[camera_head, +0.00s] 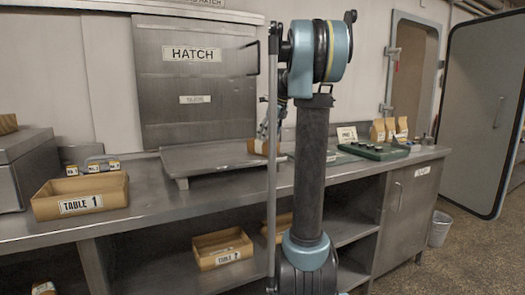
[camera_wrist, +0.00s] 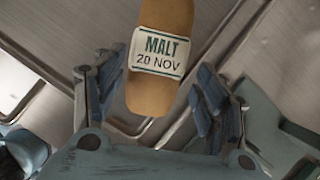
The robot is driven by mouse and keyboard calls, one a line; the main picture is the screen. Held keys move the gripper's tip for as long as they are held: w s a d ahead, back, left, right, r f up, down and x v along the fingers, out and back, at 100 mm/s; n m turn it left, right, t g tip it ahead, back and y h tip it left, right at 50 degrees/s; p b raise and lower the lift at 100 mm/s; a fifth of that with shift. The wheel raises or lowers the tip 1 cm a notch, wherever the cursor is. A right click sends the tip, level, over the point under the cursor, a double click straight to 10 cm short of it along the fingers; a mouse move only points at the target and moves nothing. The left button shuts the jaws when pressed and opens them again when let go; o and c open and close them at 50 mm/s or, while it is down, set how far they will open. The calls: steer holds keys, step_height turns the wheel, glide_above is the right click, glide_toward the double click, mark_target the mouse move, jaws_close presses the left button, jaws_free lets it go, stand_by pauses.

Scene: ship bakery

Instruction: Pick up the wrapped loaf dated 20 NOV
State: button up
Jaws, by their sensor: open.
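The wrapped loaf (camera_wrist: 162,100) is a tan, rounded bar with a white label reading MALT 20 NOV. In the wrist view it lies on a grey metal surface, its near end between the fingers of my gripper (camera_wrist: 157,84). The fingers are open, one on each side of the loaf, and do not appear to close on it. In the head view my arm hides most of the gripper. A tan thing (camera_head: 261,147) shows beside my arm on the counter; I cannot tell whether it is this loaf.
A raised metal tray (camera_head: 205,160) stands on the counter below the HATCH panel (camera_head: 195,85). A TABLE 1 crate (camera_head: 115,198) is at left. A green board (camera_head: 373,151) and paper bags (camera_head: 378,131) are at right. Another crate (camera_head: 222,247) sits on the lower shelf.

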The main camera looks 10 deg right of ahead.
mark_target(263, 145)
steer(key=shift+a+x, duration=0.15)
steer(key=shift+x, duration=1.45)
steer(key=shift+a+x, duration=0.15)
steer(key=shift+x, duration=1.5)
steer(key=shift+r, duration=0.15)
steer(key=c, duration=1)
